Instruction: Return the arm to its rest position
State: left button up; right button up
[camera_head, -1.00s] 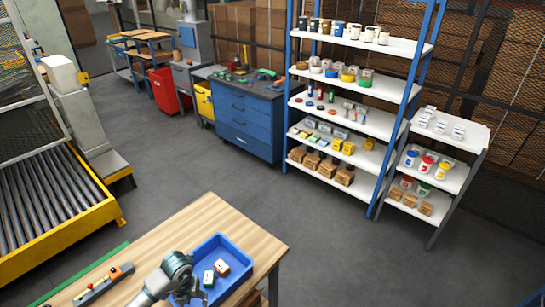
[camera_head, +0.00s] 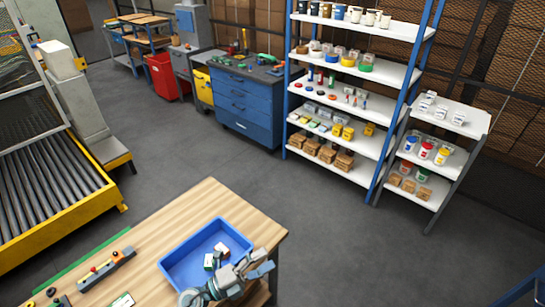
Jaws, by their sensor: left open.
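My left gripper (camera_head: 257,268) is at the bottom centre, over the right front corner of the blue tray and the table's right edge. Its fingers are apart and I see nothing between them. The blue tray (camera_head: 180,265) lies on the wooden table and holds small blocks, one with green and white sides (camera_head: 209,262) and one with a white top (camera_head: 221,248). The gripper hides the tray's near right corner. My right gripper is not in view.
The wooden table (camera_head: 190,212) also carries a grey bar with coloured knobs (camera_head: 106,269) and a small green-and-white piece (camera_head: 122,300). A roller conveyor (camera_head: 50,185) stands at left. A blue drawer cabinet (camera_head: 245,105) and shelves (camera_head: 340,175) stand behind. Open floor lies between.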

pick_arm(q)
jog(key=w+a+f+n+t+y, duration=0.2)
jog(key=w+a+n+t+y, duration=0.2)
jog(key=a+n+t+y, duration=1.25)
jog(key=s+a+f+n+g+y, duration=0.2)
jog(key=f+n+g, duration=0.3)
jog(key=f, duration=0.1)
jog(key=s+a+f+n+g+y, duration=0.1)
jog(key=a+f+n+g+y, duration=0.1)
jog(key=f+n+g, duration=0.35)
jog(key=s+d+f+n+g+h, duration=0.1)
jog(key=s+f+g, duration=0.55)
jog(key=s, duration=0.35)
jog(key=s+d+f+g+h, duration=0.1)
jog(key=s+f+g, duration=0.5)
jog(key=s, duration=0.4)
notch_tip(320, 180, down, 27)
jog(key=s, duration=0.1)
jog(key=s+a+f+g+b, duration=0.1)
jog(key=s+a+f, duration=0.2)
jog(key=s+f, duration=1.5)
jog(key=shift+a+g+b, duration=0.15)
jog(key=shift+g+b, duration=0.2)
jog(key=shift+b, duration=0.05)
jog(key=shift+s+f, duration=0.15)
jog(key=shift+s, duration=0.15)
jog(key=shift+c, duration=0.2)
